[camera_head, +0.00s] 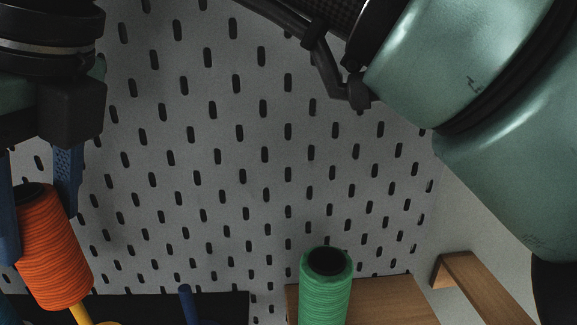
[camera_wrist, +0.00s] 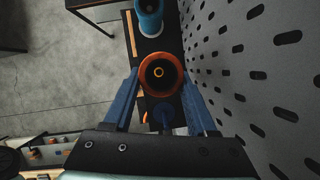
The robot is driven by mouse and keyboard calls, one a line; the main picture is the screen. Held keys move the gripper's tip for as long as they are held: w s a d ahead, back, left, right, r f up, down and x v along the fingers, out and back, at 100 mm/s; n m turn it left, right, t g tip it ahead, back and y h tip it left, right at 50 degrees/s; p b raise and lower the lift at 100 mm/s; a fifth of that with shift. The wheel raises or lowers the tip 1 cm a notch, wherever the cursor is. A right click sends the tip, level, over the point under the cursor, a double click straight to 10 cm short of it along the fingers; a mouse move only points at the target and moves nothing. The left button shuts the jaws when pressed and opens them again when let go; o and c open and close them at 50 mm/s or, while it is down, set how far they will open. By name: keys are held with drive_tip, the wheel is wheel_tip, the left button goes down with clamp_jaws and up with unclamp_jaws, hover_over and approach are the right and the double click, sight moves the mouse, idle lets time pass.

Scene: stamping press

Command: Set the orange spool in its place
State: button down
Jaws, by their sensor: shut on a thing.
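The orange spool (camera_head: 52,255) is at the left of the head view, between the blue fingers of my gripper (camera_head: 38,222), which is shut on it. A yellow peg (camera_head: 80,314) shows just below the spool's lower end, roughly in line with it. In the wrist view the spool (camera_wrist: 146,85) is seen end-on between the fingers of my gripper (camera_wrist: 160,78). A small yellow ring (camera_wrist: 158,72) shows inside its dark bore. I cannot tell how far the peg reaches into the spool.
A blue peg (camera_head: 187,304) stands on the black rack (camera_head: 232,303). A green spool (camera_head: 325,290) stands at a wooden board (camera_head: 395,300). A blue spool (camera_wrist: 149,20) stands beyond the orange one in the wrist view. A grey slotted panel (camera_head: 225,140) rises close behind.

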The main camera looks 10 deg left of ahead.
sight(74, 287)
drive_tip(key=shift+f+b, duration=3.1)
drive_tip(key=shift+f, duration=1)
drive_tip(key=shift+f, duration=0.15)
drive_tip(key=shift+c, duration=0.6)
unclamp_jaws()
drive_tip(key=p+v, duration=0.9)
drive_tip(key=v, duration=0.4)
